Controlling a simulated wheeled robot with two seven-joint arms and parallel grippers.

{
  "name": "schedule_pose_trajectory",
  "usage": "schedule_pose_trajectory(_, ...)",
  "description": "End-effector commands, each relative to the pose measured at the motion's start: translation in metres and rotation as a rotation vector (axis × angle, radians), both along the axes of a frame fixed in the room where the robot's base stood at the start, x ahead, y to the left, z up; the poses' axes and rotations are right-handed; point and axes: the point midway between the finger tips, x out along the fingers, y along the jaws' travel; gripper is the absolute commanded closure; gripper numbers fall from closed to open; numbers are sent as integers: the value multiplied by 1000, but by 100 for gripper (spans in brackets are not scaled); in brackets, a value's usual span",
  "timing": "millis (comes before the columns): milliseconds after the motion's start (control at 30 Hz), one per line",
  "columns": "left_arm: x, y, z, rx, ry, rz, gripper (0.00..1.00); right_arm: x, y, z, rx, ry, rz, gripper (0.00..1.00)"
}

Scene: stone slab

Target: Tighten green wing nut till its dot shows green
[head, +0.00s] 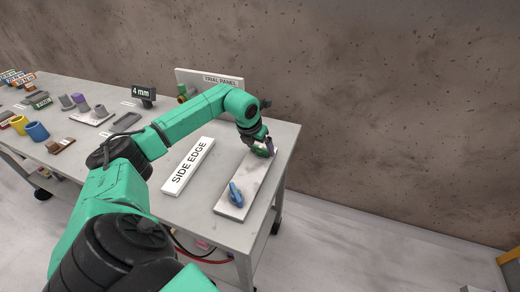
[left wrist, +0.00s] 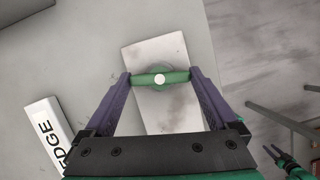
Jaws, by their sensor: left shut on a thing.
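The green wing nut (left wrist: 146,79) lies across a round base on a pale metal plate (left wrist: 152,49) in the left wrist view. A round white dot (left wrist: 160,79) shows at its centre; I see no green on the dot. My left gripper (left wrist: 161,77) has its purple fingers shut on the nut's two wing ends. In the head view my left gripper (head: 265,149) is at the far end of the plate (head: 254,183) and mostly hides the nut. A green and dark part of mine, likely my right gripper (left wrist: 284,158), shows small at the wrist view's lower right; its jaws are unclear.
A blue wing nut (head: 236,194) stands at the plate's near end. A white SIDE EDGE sign (head: 188,166) lies left of the plate. A TRIAL PANEL board (head: 209,80) and a 4 mm sign (head: 143,92) stand farther back. The table's right edge is close to the plate.

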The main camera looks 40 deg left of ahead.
Motion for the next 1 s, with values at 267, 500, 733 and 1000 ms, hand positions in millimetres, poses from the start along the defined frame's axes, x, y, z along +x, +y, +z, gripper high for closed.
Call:
schedule_pose_trajectory(267, 1, 3, 0, 0, -6, -222, 63, 0, 0, -17, 0, 0, 0, 50)
schedule_pose_trajectory(500, 2, 3, 1, -1, -7, -403, 63, 0, 0, -20, 0, 0, 0, 50)
schedule_pose_trajectory(733, 2, 4, 3, -1, -8, -516, 63, 0, 1, -21, 1, 0, 0, 50)
schedule_pose_trajectory(1000, 2, 4, 3, 0, -8, -564, 63, 0, 3, -22, 3, 1, 0, 50)
